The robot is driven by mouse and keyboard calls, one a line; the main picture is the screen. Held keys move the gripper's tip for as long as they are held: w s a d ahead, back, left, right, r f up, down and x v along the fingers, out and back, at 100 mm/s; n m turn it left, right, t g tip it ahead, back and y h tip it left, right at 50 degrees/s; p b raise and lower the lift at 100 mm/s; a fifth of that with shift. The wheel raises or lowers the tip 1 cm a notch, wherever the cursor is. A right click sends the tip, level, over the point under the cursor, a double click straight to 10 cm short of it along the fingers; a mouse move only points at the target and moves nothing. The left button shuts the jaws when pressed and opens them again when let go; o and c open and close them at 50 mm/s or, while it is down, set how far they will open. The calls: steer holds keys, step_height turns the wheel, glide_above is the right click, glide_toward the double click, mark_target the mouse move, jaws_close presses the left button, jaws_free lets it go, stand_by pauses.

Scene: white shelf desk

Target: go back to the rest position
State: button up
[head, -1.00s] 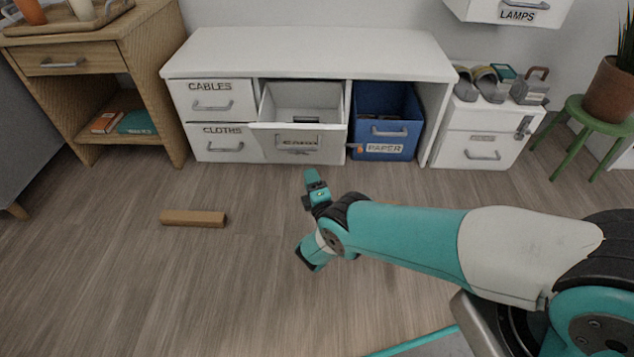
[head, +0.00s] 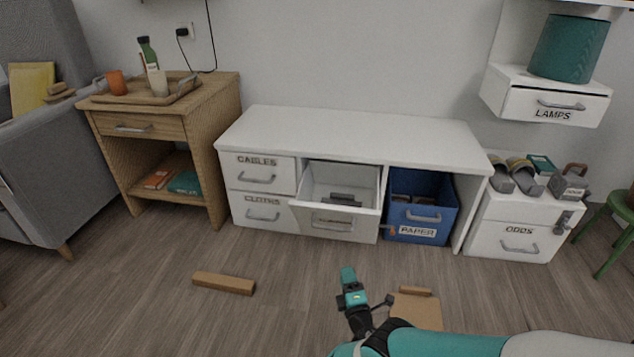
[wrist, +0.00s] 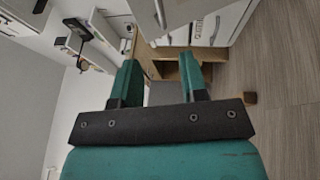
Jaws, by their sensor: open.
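My gripper (head: 350,290) is at the lower middle of the head view, above the floor in front of the white shelf desk (head: 350,128). In the wrist view my gripper (wrist: 158,80) shows its two teal fingers apart with nothing between them. The arm reaches in from the lower right. The desk's middle drawer (head: 333,222) is pulled out, with a dark flat thing (head: 345,198) inside it. My gripper is apart from the desk and the drawer.
A wooden block (head: 224,284) lies on the floor at left. A cardboard-coloured piece (head: 416,312) lies beside my gripper. A blue PAPER bin (head: 420,210) sits in the desk. An ODDS cabinet (head: 520,240) stands at right, a wooden side table (head: 160,128) at left.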

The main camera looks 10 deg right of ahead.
steer(key=w+r+m+g+h, duration=0.4)
steer(key=w+r+m+h, duration=0.2)
steer(key=w+r+m, duration=0.6)
step_height(320, 180, up, 14)
steer(key=w+m+g+y, duration=0.1)
steer(key=m+g+y, duration=0.1)
steer(key=g, duration=0.3)
steer(key=s+a+r+m+g+y, duration=0.15)
steer(key=s+r+g+y, duration=0.35)
steer(key=s+r, duration=1.2)
steer(key=s+r+n+g+y+p, duration=0.1)
steer(key=s+r+g, duration=0.2)
steer(key=s, duration=1.2)
steer(key=s+r+n+g, duration=0.2)
steer(key=s+r+g, duration=0.1)
steer(key=s, duration=1.1)
step_height(320, 180, up, 35)
steer(key=p, duration=3.6)
steer(key=shift+w+d+r, duration=0.15)
steer(key=shift+w+r, duration=0.05)
steer(key=shift+w, duration=0.05)
